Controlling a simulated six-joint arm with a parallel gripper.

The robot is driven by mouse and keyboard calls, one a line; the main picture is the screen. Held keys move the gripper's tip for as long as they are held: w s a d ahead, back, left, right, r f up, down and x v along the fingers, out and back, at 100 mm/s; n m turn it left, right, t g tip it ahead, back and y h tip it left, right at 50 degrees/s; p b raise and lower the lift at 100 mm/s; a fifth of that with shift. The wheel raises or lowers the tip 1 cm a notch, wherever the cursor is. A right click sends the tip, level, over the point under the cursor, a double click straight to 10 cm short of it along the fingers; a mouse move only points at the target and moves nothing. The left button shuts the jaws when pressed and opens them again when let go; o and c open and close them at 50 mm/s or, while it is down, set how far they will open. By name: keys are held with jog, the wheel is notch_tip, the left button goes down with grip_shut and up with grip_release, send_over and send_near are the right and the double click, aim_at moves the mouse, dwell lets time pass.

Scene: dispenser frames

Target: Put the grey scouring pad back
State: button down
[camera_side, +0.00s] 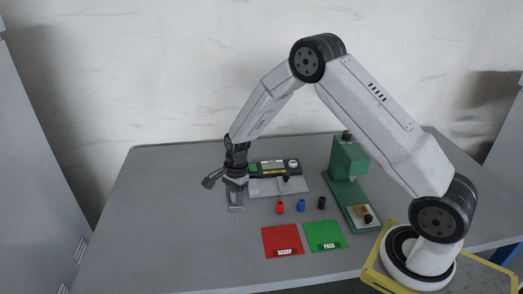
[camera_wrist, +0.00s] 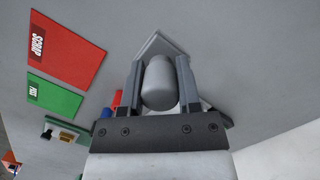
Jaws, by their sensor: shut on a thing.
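My gripper (camera_wrist: 159,62) is shut on a smooth grey rounded piece (camera_wrist: 158,86), which sits between the two fingers. I cannot tell whether this piece is the scouring pad; it looks like a rounded block or cylinder. A pale grey angular plate or holder (camera_wrist: 156,43) shows just beyond the fingertips. In the side view my gripper (camera_side: 235,190) points down near the table, left of the gauge. The held piece is hard to make out there, and a grey form (camera_side: 236,207) shows under the fingers. Whether it touches the table is unclear.
A digital gauge (camera_side: 275,168) stands right of my gripper. Small red (camera_side: 279,207), blue (camera_side: 301,205) and black (camera_side: 321,202) pieces stand in front of it. A red SCRAP mat (camera_side: 282,240), green PASS mat (camera_side: 325,234) and green press (camera_side: 348,160) lie right. The table's left is clear.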

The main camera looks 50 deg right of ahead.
aim_at(232, 205)
jog(key=shift+w+f, duration=0.55)
jog(key=shift+f, duration=0.1)
jog(key=shift+w+f, duration=0.1)
jog(key=shift+w+f, duration=0.1)
jog(key=shift+f, duration=1.6)
jog(key=shift+f, duration=0.15)
jog(key=shift+c, duration=1.6)
grip_release()
jog(key=r, duration=0.4)
jog(key=d+r, duration=0.1)
jog(key=r, duration=0.7)
jog(key=shift+d, duration=0.4)
